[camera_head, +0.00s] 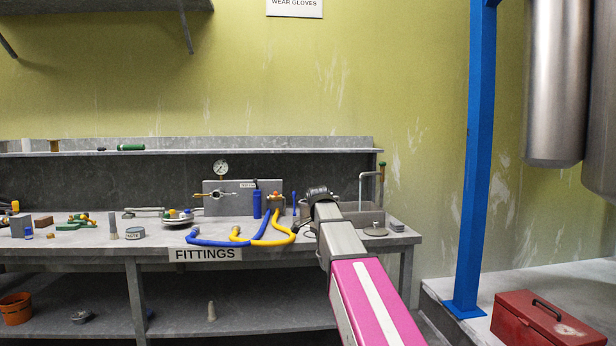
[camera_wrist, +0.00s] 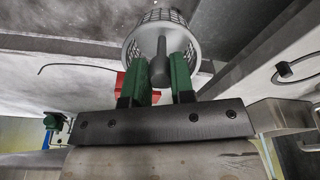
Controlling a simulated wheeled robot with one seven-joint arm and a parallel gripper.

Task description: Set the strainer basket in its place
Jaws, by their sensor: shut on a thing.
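The strainer basket (camera_wrist: 150,40) is a light grey perforated cup at the top middle of the wrist view, with a dark rod handle (camera_wrist: 161,62). My gripper (camera_wrist: 159,70) has green fingers, one on each side of the handle, and is shut on it. The basket's lower part is hidden from the wrist camera. In the head view my arm reaches to the right part of the bench; the fingers and basket cannot be made out there. A dark recess (camera_wrist: 235,35), perhaps a sink, lies right of the basket; I cannot tell the basket's exact place.
A tap (camera_head: 368,184) stands at the bench's right end, by a round grey lid (camera_head: 375,230). Blue (camera_head: 222,242) and yellow hoses (camera_head: 283,237) lie left of my arm, below a gauge panel (camera_head: 228,198). A blue post (camera_head: 478,160) stands to the right.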

